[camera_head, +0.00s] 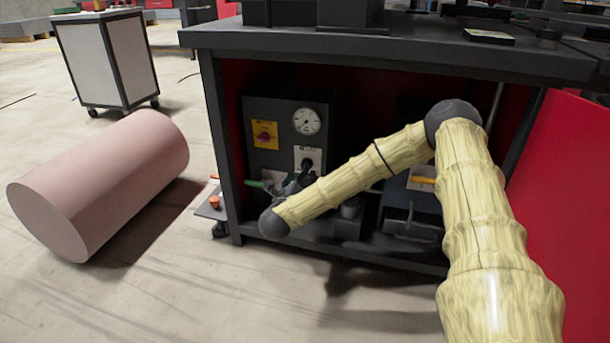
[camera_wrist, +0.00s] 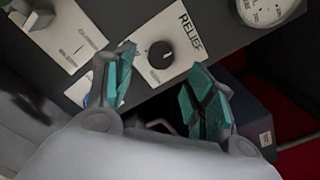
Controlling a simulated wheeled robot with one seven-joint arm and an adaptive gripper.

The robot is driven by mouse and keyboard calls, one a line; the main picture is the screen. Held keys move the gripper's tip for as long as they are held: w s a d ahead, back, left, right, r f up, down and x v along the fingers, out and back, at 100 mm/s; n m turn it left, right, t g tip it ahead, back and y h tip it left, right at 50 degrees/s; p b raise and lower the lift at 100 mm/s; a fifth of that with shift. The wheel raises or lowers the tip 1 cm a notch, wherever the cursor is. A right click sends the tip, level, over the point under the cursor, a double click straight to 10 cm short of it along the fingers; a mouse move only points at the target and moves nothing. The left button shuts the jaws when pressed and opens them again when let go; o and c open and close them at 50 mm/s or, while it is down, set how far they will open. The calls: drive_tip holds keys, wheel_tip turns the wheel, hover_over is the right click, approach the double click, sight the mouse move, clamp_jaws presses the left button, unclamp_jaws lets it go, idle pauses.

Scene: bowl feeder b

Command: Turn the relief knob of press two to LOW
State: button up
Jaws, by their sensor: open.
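The relief knob (camera_wrist: 160,55) is a black round knob on a white plate (camera_wrist: 184,66) lettered RELIEF, on a dark panel. In the head view the knob (camera_head: 307,164) shows small below the gauge, partly behind my gripper. Its LOW mark and pointer setting are too small to read. My gripper (camera_wrist: 158,78) is open, with its teal finger pads apart on either side of the knob in the picture. I cannot tell whether a finger touches it. In the head view my gripper (camera_head: 290,184) is dark and in front of the panel, partly hidden by my arm.
A round gauge (camera_head: 307,121) and a yellow plate with a red switch (camera_head: 265,135) are on the same panel. The bench top (camera_head: 420,48) overhangs it. A second unit (camera_head: 410,208) stands at right. A pink cylinder (camera_head: 105,180) lies on the floor at left.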

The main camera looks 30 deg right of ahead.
drive_tip(key=shift+b+x, duration=1.15)
drive_tip(key=shift+x, duration=1.65)
drive_tip(key=c, duration=1)
